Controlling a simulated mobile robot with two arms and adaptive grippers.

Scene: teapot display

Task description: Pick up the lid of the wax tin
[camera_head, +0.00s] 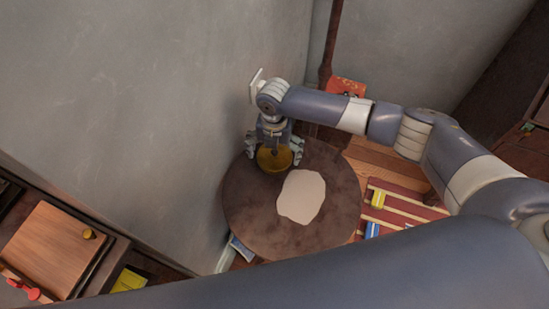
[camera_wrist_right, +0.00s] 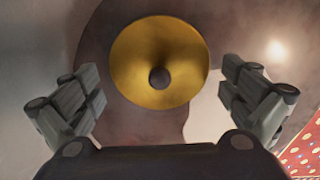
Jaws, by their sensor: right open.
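The wax tin's lid is a round, gold-coloured disc (camera_head: 274,159) with a dark knob in the middle, near the far left edge of a round brown table (camera_head: 240,205). In the right wrist view the lid (camera_wrist_right: 140,60) lies ahead, between the fingers and beyond their tips. My right gripper (camera_head: 275,143) is above the lid, its fingers spread to either side. In the wrist view the right gripper (camera_wrist_right: 160,95) is open and empty. The tin's body is hidden under the lid. My left gripper is not in view.
A pale, irregular flat patch (camera_head: 301,197) lies on the table close to the lid. A grey wall (camera_head: 150,90) rises close behind and left of the table. A striped red-and-cream piece (camera_head: 400,205) is at the right. A wooden cabinet (camera_head: 45,250) stands lower left.

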